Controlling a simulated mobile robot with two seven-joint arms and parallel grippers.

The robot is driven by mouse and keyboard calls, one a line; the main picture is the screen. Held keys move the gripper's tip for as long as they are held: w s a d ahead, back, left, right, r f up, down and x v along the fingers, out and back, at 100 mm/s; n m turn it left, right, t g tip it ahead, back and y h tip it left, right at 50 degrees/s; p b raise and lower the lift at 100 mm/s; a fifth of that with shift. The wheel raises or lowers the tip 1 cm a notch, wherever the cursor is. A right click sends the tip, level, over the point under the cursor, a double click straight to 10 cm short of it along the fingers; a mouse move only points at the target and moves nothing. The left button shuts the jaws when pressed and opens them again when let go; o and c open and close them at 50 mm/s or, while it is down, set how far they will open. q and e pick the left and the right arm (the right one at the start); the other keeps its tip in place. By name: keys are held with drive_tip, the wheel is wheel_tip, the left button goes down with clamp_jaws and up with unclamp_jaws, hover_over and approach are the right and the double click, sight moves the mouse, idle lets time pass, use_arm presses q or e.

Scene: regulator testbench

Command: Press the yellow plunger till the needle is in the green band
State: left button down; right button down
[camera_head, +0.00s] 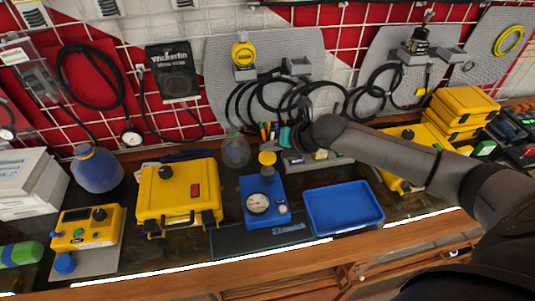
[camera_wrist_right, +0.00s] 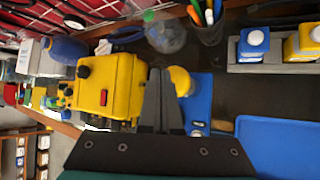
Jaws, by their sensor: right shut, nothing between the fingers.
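The blue regulator block (camera_head: 263,190) stands on the bench, with a round white gauge (camera_head: 258,203) on its front. The needle and the green band are too small to read. The yellow plunger (camera_head: 267,158) sits on top at the back; in the right wrist view the plunger (camera_wrist_right: 181,80) shows just right of the fingertips, partly covered by them. My right gripper (camera_wrist_right: 160,75) is shut and empty, its fingers pointing towards the plunger. I cannot tell whether they touch it. In the head view my right gripper (camera_head: 285,139) is at the plunger's upper right. My left gripper is not in view.
A yellow case (camera_head: 180,193) stands left of the regulator. A blue tray (camera_head: 344,206) lies to its right. A clear bottle (camera_head: 236,150) and a pen cup stand behind. A low rack with small blue and yellow blocks (camera_wrist_right: 253,43) is behind the tray.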

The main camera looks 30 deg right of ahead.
sight(270, 158)
drive_tip(key=shift+f, duration=0.1)
idle(0.3)
drive_tip(key=shift+f, duration=0.35)
drive_tip(key=shift+s+f+b, duration=0.1)
drive_tip(key=shift+f+b, duration=1.25)
drive_tip(key=shift+f, duration=0.35)
idle(1.2)
drive_tip(key=shift+r, duration=0.1)
drive_tip(key=shift+r+p, duration=1.9)
drive_tip(key=shift+r, duration=0.05)
drive_tip(key=shift+r, duration=0.15)
wheel_tip(270, 158, up, 5)
drive_tip(key=p, duration=0.4)
drive_tip(key=shift+p, duration=0.4)
idle(1.1)
